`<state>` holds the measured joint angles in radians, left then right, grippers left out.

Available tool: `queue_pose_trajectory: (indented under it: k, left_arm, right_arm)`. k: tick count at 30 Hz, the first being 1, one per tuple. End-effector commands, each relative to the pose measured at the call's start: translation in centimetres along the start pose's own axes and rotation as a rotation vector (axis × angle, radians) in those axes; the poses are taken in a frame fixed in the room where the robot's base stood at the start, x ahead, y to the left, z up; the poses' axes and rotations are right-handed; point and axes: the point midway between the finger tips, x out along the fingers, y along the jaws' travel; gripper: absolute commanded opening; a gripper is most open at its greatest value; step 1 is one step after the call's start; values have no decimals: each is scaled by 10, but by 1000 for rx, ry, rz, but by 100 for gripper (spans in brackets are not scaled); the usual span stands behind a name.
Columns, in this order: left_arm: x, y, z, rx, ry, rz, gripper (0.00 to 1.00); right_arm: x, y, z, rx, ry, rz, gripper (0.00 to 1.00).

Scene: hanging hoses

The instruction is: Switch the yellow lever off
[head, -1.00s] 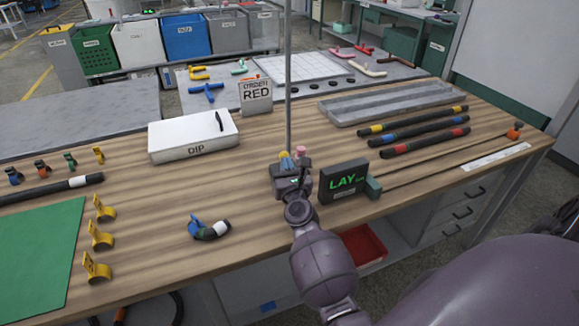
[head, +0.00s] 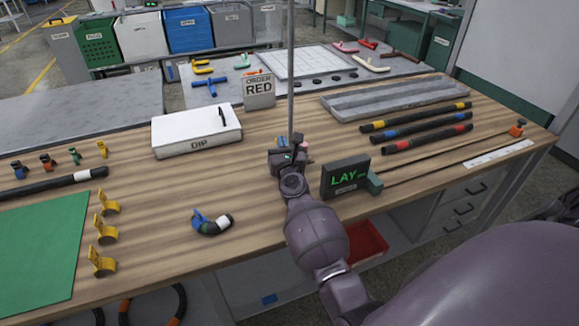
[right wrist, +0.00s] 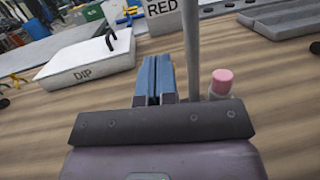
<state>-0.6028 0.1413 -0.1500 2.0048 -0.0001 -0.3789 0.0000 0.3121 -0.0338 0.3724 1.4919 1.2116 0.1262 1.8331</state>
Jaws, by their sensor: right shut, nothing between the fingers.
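My right gripper (head: 287,152) is over the middle of the table, close to the thin upright pole (head: 291,70). In the right wrist view its two blue fingers (right wrist: 153,72) are shut together with nothing between them. A pink-topped post (right wrist: 221,82) stands just right of the pole in that view, apart from the fingers. In the head view the pink top peeks out beside my gripper. The yellow knob seen there earlier is now hidden behind my gripper, so I cannot tell the lever's position. My left gripper is not in view.
A dark LAY sign (head: 345,176) stands close to the right of my gripper. A white DIP box (head: 196,132) and an ORDER RED sign (head: 258,91) stand behind it. Yellow clips (head: 104,232) and a green mat (head: 35,245) lie at left. Dark hoses (head: 425,138) lie at right.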

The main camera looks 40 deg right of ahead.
Motion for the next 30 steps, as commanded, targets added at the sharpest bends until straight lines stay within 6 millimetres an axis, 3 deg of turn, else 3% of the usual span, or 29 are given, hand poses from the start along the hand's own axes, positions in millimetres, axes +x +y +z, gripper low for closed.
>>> queue_pose_trajectory:
  k: [6, 12, 30]
  left_arm:
    - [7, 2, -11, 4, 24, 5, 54]
    - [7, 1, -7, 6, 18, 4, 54]
    - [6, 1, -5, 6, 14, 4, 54]
  right_arm:
    - [10, 2, -2, -1, 1, 1, 0]
    - [15, 3, -1, 1, -2, 1, 0]
    - [10, 2, -10, 0, 13, 1, 0]
